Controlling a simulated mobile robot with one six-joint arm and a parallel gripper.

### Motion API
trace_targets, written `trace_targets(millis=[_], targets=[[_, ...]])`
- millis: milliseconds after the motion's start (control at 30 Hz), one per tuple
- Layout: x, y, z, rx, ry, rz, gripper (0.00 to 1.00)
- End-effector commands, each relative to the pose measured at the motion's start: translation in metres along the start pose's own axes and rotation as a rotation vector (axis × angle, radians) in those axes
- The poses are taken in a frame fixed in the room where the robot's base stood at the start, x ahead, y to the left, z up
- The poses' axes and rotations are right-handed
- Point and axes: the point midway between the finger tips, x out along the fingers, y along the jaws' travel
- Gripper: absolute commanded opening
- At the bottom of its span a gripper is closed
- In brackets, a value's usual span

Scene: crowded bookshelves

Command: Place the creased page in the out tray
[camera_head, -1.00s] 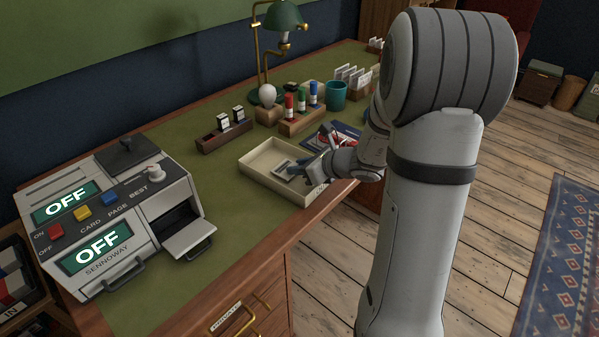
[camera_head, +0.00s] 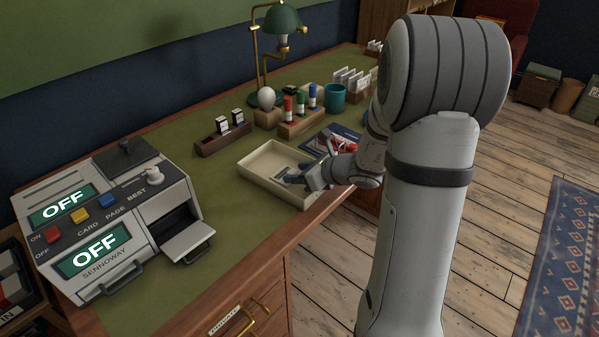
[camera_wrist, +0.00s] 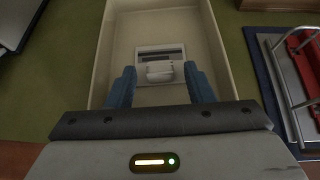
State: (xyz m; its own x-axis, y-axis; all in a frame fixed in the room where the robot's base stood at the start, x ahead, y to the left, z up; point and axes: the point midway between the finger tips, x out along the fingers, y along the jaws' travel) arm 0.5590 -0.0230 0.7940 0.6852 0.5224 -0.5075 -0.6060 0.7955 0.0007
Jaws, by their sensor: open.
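The cream, shallow open tray (camera_head: 252,176) stands on the green desk top; it fills the upper middle of the wrist view (camera_wrist: 104,50). A small pale sheet with a dark band and a raised, bulging middle (camera_wrist: 160,68) lies inside it and looks like the creased page. My gripper (camera_head: 298,181) is at the tray's near right end, over its inside. In the wrist view its two blue fingers (camera_wrist: 160,84) are open and apart, one to each side of the sheet's lower part. Whether they touch it cannot be told.
A grey machine (camera_head: 120,215) with "OFF" displays stands at the left. A marker stand (camera_head: 300,122), teal cup (camera_head: 334,95) and green lamp (camera_head: 279,25) stand farther back. Green desk top is clear between machine and tray.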

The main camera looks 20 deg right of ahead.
Motion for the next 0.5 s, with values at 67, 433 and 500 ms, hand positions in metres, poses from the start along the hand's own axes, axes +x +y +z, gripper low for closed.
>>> trace_targets(millis=[67,433,500], targets=[[-0.002,0.000,0.004,0.000,0.000,0.000,0.48],[-0.074,-0.001,0.005,0.001,-0.001,-0.005,0.48],[-0.088,-0.001,0.005,0.000,-0.001,-0.005,0.48]])
